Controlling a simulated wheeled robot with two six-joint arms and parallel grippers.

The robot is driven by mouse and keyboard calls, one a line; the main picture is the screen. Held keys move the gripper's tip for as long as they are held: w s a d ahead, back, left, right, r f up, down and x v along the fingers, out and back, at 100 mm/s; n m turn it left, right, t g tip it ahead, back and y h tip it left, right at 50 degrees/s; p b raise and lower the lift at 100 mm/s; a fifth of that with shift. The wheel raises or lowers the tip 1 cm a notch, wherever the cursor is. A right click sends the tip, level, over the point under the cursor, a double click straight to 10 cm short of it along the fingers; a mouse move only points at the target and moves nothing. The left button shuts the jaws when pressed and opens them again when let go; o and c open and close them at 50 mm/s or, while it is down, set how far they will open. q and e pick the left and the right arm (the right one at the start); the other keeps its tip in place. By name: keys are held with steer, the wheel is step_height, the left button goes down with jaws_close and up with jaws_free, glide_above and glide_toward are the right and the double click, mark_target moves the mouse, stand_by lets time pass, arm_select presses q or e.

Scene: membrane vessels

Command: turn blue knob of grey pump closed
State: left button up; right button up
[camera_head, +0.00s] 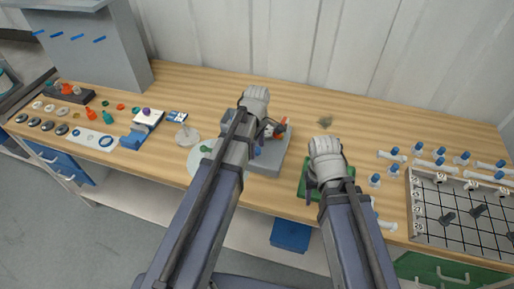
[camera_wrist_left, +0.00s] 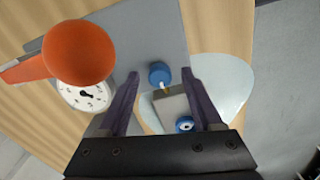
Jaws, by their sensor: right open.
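The grey pump (camera_head: 270,163) stands mid-table, partly hidden behind my left arm; its flat grey plate (camera_wrist_left: 150,35) fills the top of the left wrist view. A blue knob (camera_wrist_left: 159,73) with a small white and yellow mark sits on it. My left gripper (camera_wrist_left: 160,78) is open, its two dark fingers apart on either side of the blue knob, apparently not touching it. A grey block (camera_wrist_left: 172,104) with a second blue round part (camera_wrist_left: 185,124) shows between the fingers. My right gripper (camera_head: 318,190) is open and empty over a green mat (camera_head: 308,178).
A large orange knob (camera_wrist_left: 80,52) and a round white gauge (camera_wrist_left: 84,97) lie close to the left finger. A pale round dish (camera_wrist_left: 222,88) is on the right. A gridded tray (camera_head: 465,215) and several blue-capped vessels (camera_head: 374,180) fill the table's right end.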

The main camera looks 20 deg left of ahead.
arm_select(q)
jaws_close()
stand_by(0.3)
steer(key=shift+m, duration=0.4)
steer(key=m, duration=0.3)
steer(key=shift+m, duration=0.4)
steer(key=m, duration=0.9)
steer(key=shift+m, duration=2.3)
